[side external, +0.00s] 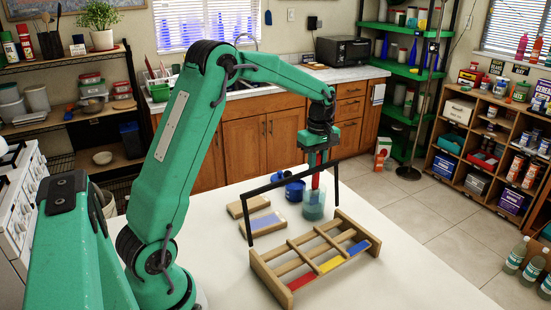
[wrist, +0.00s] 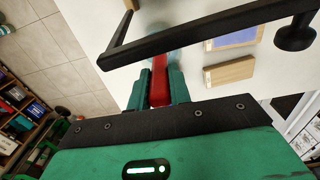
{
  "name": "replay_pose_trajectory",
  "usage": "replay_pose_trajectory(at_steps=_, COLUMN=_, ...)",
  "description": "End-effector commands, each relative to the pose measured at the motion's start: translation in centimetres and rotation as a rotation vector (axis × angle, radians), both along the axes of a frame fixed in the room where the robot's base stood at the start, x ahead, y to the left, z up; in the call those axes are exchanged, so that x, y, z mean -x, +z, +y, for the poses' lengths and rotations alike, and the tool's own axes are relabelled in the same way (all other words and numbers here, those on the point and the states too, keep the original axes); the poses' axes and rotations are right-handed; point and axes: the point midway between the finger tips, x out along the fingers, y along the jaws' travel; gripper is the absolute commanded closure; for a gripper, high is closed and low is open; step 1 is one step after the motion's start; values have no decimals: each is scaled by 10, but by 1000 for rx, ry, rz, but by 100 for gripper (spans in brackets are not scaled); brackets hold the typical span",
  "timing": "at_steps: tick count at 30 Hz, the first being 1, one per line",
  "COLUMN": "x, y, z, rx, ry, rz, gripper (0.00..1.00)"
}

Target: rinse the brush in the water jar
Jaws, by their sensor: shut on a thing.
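My gripper (side external: 318,163) points down over the white table and is shut on the red brush (side external: 316,181). In the wrist view my gripper (wrist: 159,88) has the red brush (wrist: 158,75) between its two green fingers. The water jar (side external: 313,212), clear with blue-green water, stands directly below my gripper. The brush's lower end overlaps the jar's mouth in the side view; how deep it reaches is unclear. In the wrist view the jar is mostly hidden behind the brush and a black bar.
A black arch-shaped bar (side external: 250,225) stands close in front of the jar. A wooden rack (side external: 264,274) with red, yellow and blue strips lies nearer. A blue pot (side external: 294,190) and two wooden blocks, one blue-topped (side external: 263,223), are to the left.

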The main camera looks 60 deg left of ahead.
Motion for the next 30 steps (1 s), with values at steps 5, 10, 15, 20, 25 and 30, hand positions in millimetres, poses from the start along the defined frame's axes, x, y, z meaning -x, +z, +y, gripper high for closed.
replay_pose_trajectory(at_steps=5, x=0, y=-2, z=0, rx=0, ry=0, rz=0, gripper=100)
replay_pose_trajectory(at_steps=10, x=0, y=-3, z=0, rx=0, ry=0, rz=0, gripper=100)
replay_pose_trajectory(at_steps=15, x=0, y=-4, z=0, rx=0, ry=0, rz=0, gripper=100)
replay_pose_trajectory(at_steps=20, x=0, y=-6, z=0, rx=0, ry=0, rz=0, gripper=100)
replay_pose_trajectory(at_steps=25, x=0, y=-7, z=0, rx=0, ry=0, rz=0, gripper=100)
replay_pose_trajectory(at_steps=30, x=0, y=-9, z=0, rx=0, ry=0, rz=0, gripper=100)
